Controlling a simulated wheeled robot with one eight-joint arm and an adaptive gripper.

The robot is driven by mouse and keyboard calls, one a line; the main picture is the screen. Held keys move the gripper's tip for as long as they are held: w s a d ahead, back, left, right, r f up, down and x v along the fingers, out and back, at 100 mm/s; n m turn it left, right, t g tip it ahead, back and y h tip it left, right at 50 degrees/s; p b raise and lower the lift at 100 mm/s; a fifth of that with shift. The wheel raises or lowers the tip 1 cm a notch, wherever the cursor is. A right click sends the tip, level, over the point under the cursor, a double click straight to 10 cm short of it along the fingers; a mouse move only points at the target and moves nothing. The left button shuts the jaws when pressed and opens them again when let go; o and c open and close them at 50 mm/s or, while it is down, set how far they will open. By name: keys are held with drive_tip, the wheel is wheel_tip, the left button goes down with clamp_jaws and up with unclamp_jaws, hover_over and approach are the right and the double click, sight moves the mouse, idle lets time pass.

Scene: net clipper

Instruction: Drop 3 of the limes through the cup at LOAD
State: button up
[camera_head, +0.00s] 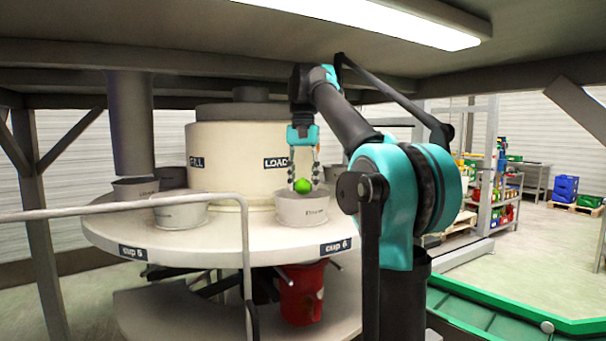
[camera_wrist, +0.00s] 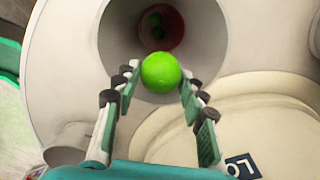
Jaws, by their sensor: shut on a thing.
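My gripper (camera_head: 304,179) is shut on a bright green lime (camera_head: 302,186) and points down. It holds the lime just above the grey cup (camera_head: 303,210) in front of the LOAD sign (camera_head: 277,163). In the wrist view the lime (camera_wrist: 161,72) sits between the fingertips, over the near side of the cup's wide mouth (camera_wrist: 118,45). The cup is open at the bottom. Through it shows the red bucket (camera_wrist: 176,30) with something dark green inside, too dim to count. In the head view the red bucket (camera_head: 302,290) stands below the table.
Other grey cups (camera_head: 180,212) stand to the left, one under a dark vertical pipe (camera_head: 131,125). A grey rail (camera_head: 243,260) crosses in front. A green-edged conveyor (camera_head: 510,315) lies at right.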

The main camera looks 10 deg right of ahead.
drive_tip(key=shift+f, duration=0.15)
drive_tip(key=o, duration=1.2)
drive_tip(key=shift+r, duration=3.75)
